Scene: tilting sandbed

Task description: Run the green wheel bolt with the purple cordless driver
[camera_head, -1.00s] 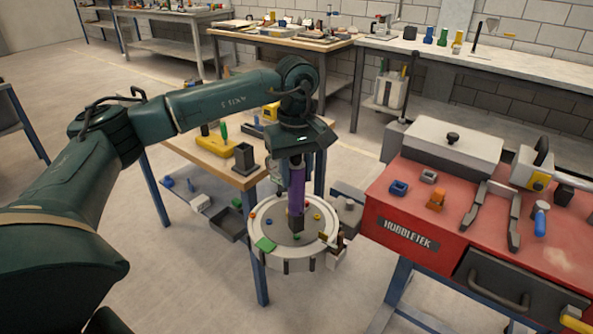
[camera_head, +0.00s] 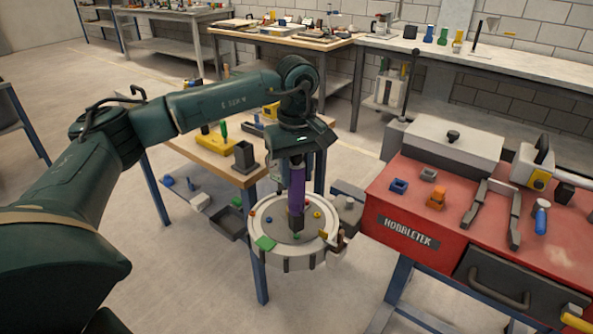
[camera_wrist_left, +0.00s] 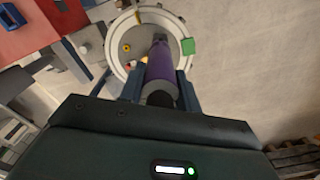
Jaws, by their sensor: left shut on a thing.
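My left gripper (camera_head: 297,160) points down and is shut on the purple cordless driver (camera_head: 297,185), which hangs upright over the round wheel (camera_head: 265,228). In the left wrist view the driver (camera_wrist_left: 160,68) lies between the two fingers (camera_wrist_left: 160,88). The driver's dark lower end is over the wheel face near the green bolt (camera_head: 296,237); I cannot tell whether they touch. A green block (camera_head: 265,243) is at the wheel's front left rim. My right gripper is not in view.
A wooden table (camera_head: 205,150) with a dark square holder (camera_head: 244,156) stands behind the wheel. Open floor lies at the front left.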

